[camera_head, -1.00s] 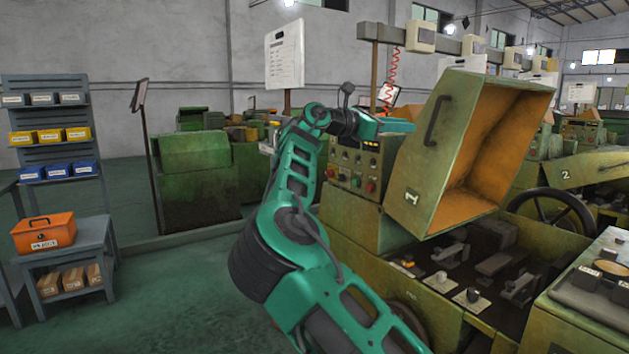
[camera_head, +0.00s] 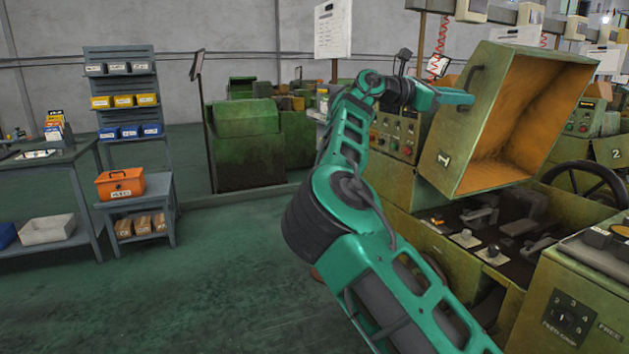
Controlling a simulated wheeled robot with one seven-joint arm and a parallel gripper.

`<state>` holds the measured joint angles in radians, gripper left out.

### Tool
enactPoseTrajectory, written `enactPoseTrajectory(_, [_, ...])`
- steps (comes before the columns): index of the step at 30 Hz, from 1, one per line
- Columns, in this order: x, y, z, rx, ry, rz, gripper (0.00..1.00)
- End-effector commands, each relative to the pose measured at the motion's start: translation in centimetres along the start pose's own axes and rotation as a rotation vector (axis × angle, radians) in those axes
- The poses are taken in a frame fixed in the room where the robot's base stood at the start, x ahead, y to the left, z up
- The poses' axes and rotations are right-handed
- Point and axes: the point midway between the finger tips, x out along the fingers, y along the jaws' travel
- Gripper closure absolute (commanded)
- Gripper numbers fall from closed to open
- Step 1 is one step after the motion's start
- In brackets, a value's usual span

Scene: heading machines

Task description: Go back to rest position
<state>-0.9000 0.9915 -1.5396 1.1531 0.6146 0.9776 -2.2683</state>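My teal arm rises from the lower right, bends at the elbow and reaches up toward the green heading machine (camera_head: 400,195). My gripper (camera_head: 455,97) points right, in front of the machine's control panel (camera_head: 393,135) and close to the raised guard cover (camera_head: 462,135) marked 1. I cannot tell whether it touches the cover. The fingers appear side-on, so their opening is not clear. No object shows in the gripper. The cover stands open, its orange inside facing right.
A grey shelf rack (camera_head: 124,72) holds several small bins. An orange toolbox (camera_head: 121,184) sits on a low stand (camera_head: 170,190). A workbench (camera_head: 75,160) stands at the far left. Green floor (camera_head: 215,270) is free left of my arm. A handwheel (camera_head: 590,180) is at the right.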

Motion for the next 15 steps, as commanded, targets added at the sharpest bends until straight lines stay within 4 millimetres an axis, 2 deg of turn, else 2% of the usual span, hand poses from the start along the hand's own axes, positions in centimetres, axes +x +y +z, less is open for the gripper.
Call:
enactPoseTrajectory(1, [1.6,-0.8,0.0,0.019,0.017,-0.023,0.8])
enactPoseTrajectory(3, [3.4,-1.6,-0.3,0.038,0.038,-0.048,0.8])
enactPoseTrajectory(11, [9.5,-5.8,-1.6,0.135,0.127,-0.151,0.8])
enactPoseTrajectory(15, [13.3,-9.0,-3.0,0.209,0.193,-0.23,0.8])
